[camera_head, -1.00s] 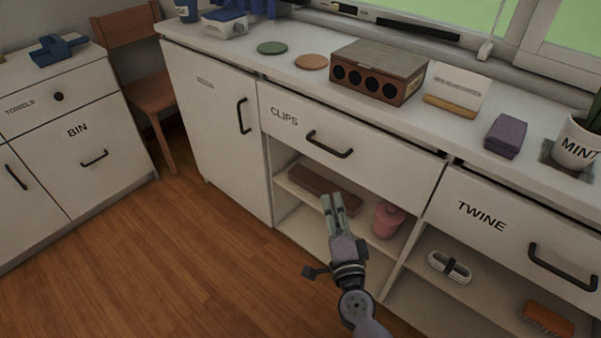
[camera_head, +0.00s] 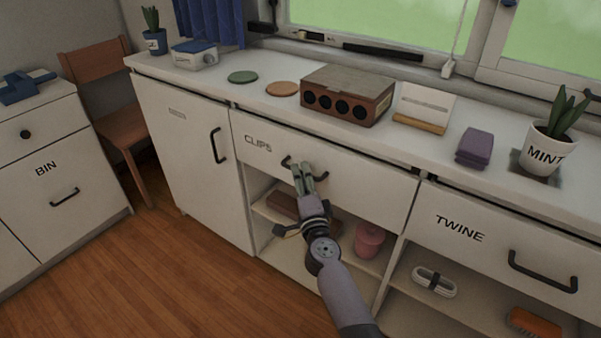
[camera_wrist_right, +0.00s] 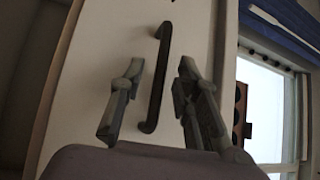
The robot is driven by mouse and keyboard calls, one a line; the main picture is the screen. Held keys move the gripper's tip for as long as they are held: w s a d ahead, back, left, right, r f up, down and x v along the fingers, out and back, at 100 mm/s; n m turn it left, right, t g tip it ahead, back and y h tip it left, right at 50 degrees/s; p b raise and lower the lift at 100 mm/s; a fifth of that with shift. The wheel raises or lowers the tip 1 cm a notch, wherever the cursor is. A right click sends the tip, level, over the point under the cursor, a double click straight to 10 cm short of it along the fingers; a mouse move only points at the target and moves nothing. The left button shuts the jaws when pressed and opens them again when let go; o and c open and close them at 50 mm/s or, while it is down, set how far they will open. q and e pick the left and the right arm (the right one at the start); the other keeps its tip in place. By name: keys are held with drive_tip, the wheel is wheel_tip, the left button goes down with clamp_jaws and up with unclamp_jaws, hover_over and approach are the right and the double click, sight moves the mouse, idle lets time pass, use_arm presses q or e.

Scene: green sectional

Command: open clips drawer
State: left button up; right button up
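The white drawer labelled CLIPS (camera_head: 345,182) is shut, in the middle of the head view. Its black bar handle (camera_head: 287,162) is partly hidden behind my right gripper (camera_head: 302,171), which is at the handle. In the right wrist view the handle (camera_wrist_right: 158,80) stands between the two spread fingers of my right gripper (camera_wrist_right: 158,95), with gaps on both sides. The right gripper is open and holds nothing. Whether the fingertips reach past the bar is hard to tell. My left gripper is not in view.
Below the drawer is an open shelf with a pink jar (camera_head: 369,240) and a brown box (camera_head: 284,204). The TWINE drawer (camera_head: 478,232) is at right, a cabinet door (camera_head: 190,150) at left. A speaker-like wooden box (camera_head: 346,94) stands on the counter.

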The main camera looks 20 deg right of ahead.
drive_tip(key=shift+w+d+r, duration=0.1)
drive_tip(key=shift+w+d, duration=0.05)
drive_tip(key=shift+w, duration=0.95)
drive_tip(key=shift+c, duration=0.6)
clamp_jaws()
